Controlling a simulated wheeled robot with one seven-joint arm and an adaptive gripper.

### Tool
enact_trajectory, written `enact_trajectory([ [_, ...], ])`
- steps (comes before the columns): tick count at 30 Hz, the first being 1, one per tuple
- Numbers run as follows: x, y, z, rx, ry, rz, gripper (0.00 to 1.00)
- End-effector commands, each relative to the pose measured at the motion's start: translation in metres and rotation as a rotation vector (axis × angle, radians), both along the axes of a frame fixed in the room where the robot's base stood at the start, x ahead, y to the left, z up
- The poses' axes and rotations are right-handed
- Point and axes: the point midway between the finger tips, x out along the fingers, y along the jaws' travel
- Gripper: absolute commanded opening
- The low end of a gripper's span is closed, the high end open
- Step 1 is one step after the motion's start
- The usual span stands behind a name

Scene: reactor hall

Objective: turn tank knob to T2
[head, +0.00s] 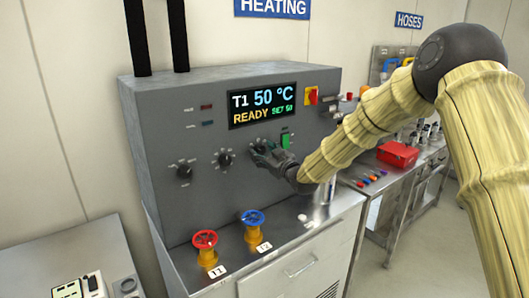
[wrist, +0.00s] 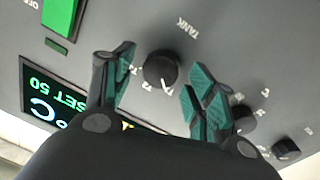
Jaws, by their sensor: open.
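The tank knob (wrist: 160,68) is a round black dial on the grey panel, under the word TANK in the wrist view. White marks sit around its lower edge, partly unreadable, and I cannot tell its pointer angle for sure. My gripper (wrist: 165,73) is open, with one green-padded finger on each side of the knob and visible gaps between. In the head view my gripper (head: 264,152) is at the panel below the display and hides most of this knob. The display (head: 263,105) reads T1, 50 °C, READY, SET 50.
Two more black knobs (head: 225,158) (head: 184,172) are to the left on the panel. A green switch (head: 286,139) is close beside my gripper. Red (head: 205,239) and blue (head: 253,217) valve wheels stand on the ledge below. A red box (head: 397,154) is on the right bench.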

Motion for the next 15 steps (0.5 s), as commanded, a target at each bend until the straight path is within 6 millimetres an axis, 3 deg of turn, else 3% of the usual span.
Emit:
enact_trajectory([
  [4,-0.0002,-0.0003,-0.0003,0.000,0.000,0.000,0.56],
  [12,-0.0002,-0.0008,-0.0001,0.000,0.000,-0.001,0.11],
  [15,-0.0002,-0.0010,-0.0002,0.001,0.000,-0.001,0.11],
])
